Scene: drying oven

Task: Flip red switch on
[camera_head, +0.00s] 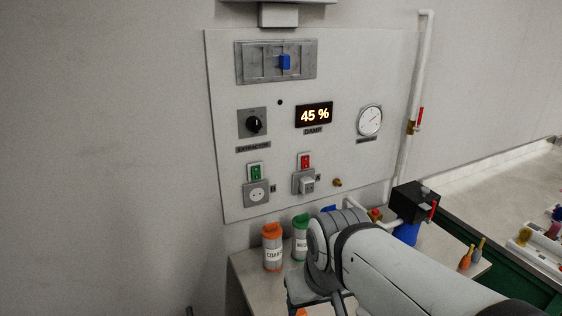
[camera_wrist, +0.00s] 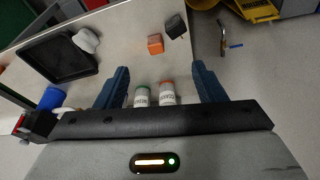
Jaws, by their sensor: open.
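The red switch (camera_head: 305,161) is on the white wall panel (camera_head: 350,75), above a grey socket with a plug in it (camera_head: 306,184). Whether the switch is up or down is too small to tell. A similar green switch (camera_head: 255,172) is to its left, above an empty round socket (camera_head: 257,192). My gripper shows in the wrist view (camera_wrist: 160,80) with its two blue fingers wide apart and nothing between the tips. It points down over the table, away from the panel. In the head view my arm hides the gripper. The red switch is not in the wrist view.
An orange-lidded canister (camera_head: 272,247) and a green-lidded one (camera_head: 300,238) stand on the table below the panel. A black box valve (camera_head: 414,203) and white pipe (camera_head: 405,150) are at right. A black tray (camera_wrist: 58,52) and orange cube (camera_wrist: 155,44) lie on the table.

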